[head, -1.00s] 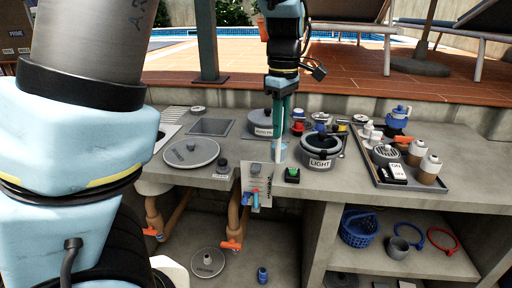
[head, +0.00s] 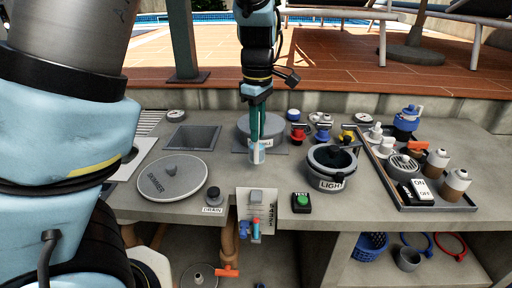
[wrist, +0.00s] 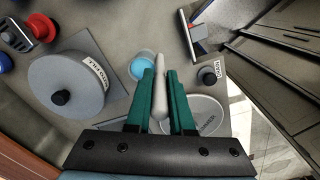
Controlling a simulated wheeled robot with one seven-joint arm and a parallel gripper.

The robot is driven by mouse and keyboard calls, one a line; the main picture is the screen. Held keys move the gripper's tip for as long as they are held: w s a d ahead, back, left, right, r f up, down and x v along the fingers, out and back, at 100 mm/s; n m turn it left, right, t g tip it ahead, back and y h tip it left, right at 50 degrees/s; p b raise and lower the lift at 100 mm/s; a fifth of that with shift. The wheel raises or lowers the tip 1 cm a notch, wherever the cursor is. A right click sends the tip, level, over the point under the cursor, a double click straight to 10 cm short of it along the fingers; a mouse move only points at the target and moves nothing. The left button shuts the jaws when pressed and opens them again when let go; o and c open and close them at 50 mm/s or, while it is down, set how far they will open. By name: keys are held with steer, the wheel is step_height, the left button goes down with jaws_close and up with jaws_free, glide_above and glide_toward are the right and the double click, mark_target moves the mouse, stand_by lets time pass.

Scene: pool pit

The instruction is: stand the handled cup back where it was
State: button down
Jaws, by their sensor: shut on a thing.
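The handled cup (head: 257,153) is small and whitish, with light blue inside. It hangs below my gripper (head: 258,137) in the head view, over the counter in front of the grey round pump lid. In the wrist view my gripper (wrist: 162,80) has its green fingers closed around the cup's pale grey handle (wrist: 160,98). The blue-filled cup (wrist: 143,66) shows just left of the fingers. The cup looks roughly upright. I cannot tell whether its base touches the counter.
The round pump lid (head: 242,129) stands close behind the cup. The skimmer lid (head: 173,178) lies left, the lidded pot marked LIGHT (head: 331,168) stands right. A tray (head: 425,205) holds bottles.

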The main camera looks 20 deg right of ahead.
glide_above(257, 163)
steer(key=shift+w+d+f, duration=0.1)
steer(key=shift+w+f, duration=0.05)
steer(key=shift+f, duration=1.1)
steer(key=shift+w+d+f, duration=0.1)
steer(key=shift+f, duration=1.2)
steer(key=c, duration=0.8)
jaws_free()
step_height(257, 163, up, 12)
steer(key=shift+r+b, duration=0.15)
steer(key=shift+b, duration=0.55)
steer(key=w+a+f+m, duration=0.2)
steer(key=a+f, duration=0.1)
steer(key=a, duration=0.4)
steer(key=w+a+f+m, duration=0.1)
steer(key=a+f, duration=0.1)
steer(key=a, duration=0.5)
steer(key=shift+s+a+f+m+t, duration=0.25)
steer(key=shift+s+a+f+m, duration=0.55)
steer(key=shift+a, duration=1.7)
steer(key=shift+s+a+f+m+t, duration=0.45)
steer(key=shift+a+f+m, duration=0.6)
steer(key=shift+a, duration=1.5)
steer(key=shift+s+a+f+m+t, duration=0.1)
steer(key=shift+s+a+f+m, duration=0.85)
steer(key=shift+a, duration=1.55)
